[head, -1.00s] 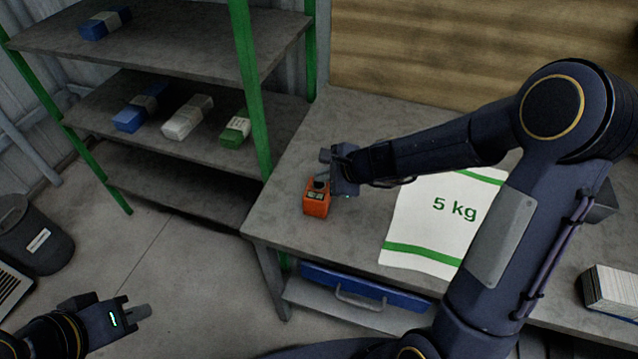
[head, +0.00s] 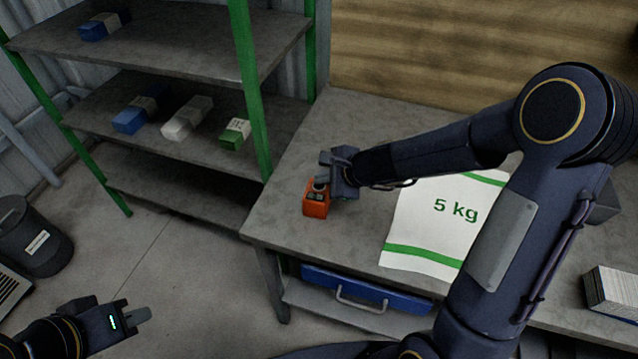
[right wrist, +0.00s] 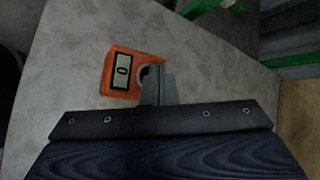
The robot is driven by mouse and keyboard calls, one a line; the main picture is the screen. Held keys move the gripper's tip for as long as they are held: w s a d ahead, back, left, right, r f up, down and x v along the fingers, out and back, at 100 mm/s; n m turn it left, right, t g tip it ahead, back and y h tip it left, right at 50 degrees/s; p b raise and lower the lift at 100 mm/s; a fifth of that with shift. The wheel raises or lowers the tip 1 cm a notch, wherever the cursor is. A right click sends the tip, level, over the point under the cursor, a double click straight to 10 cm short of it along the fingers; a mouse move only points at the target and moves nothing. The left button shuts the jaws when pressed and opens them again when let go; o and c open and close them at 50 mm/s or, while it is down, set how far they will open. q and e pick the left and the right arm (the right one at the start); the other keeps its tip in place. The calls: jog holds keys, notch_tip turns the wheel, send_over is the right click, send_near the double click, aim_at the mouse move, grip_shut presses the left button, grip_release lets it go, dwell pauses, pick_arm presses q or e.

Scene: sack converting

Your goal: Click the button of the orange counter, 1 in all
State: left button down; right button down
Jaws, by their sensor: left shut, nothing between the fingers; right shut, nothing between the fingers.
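The orange counter (head: 315,208) stands on the grey table near its left edge. In the right wrist view the counter (right wrist: 116,60) shows a display that seems to read 0, and a round grey button (right wrist: 142,73) partly hidden by the finger. My right gripper (head: 321,183) is shut and empty, its fingertips close over the counter's top at the button. In the right wrist view the fingers (right wrist: 157,80) overlap the button's edge; I cannot tell whether they touch it. My left gripper (head: 138,314) is shut and empty, low at the left over the floor, away from the table.
A white sack marked 5 kg (head: 430,225) lies on the table (head: 285,215) under my right arm. A green-posted shelf (head: 180,40) with several packs stands at the left. A blue drawer (head: 365,287) is below the table. A stack of paper (head: 612,290) lies at the right.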

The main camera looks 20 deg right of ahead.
aim_at(323, 186)
jog(key=shift+f, duration=0.25)
jog(key=shift+r, duration=0.15)
jog(key=shift+r+p, duration=0.7)
jog(key=shift+r, duration=0.15)
notch_tip(323, 186, up, 5)
jog(key=p, duration=0.5)
jog(key=shift+r, duration=0.1)
dwell(0.6)
